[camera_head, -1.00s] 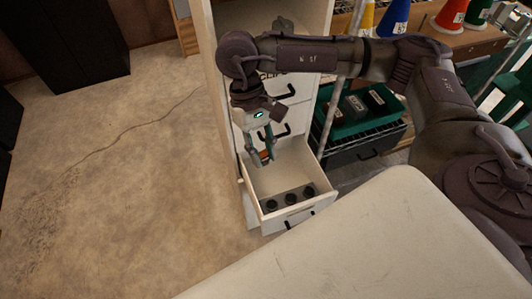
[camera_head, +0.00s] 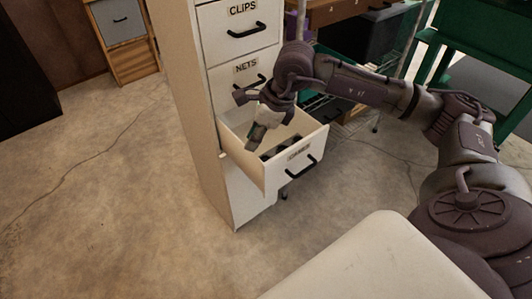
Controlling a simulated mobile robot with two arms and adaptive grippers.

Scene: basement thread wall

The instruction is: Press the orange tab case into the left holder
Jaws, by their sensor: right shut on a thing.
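My right gripper (camera_head: 255,138) reaches down into the open drawer (camera_head: 296,166) of the white cabinet. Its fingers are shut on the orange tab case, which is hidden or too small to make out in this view. Dark holders (camera_head: 282,147) stand on the drawer floor to the right of the fingertips, partly hidden behind the drawer front. I cannot tell which one is the left holder, or whether the case touches it. My left gripper is not in view.
The cabinet's shut drawers above read CLIPS (camera_head: 248,33) and NETS (camera_head: 246,78). The drawer's side walls and front stand close around the gripper. A green frame (camera_head: 468,42) stands at the right. My pale base top is in front. The concrete floor (camera_head: 110,190) at left is clear.

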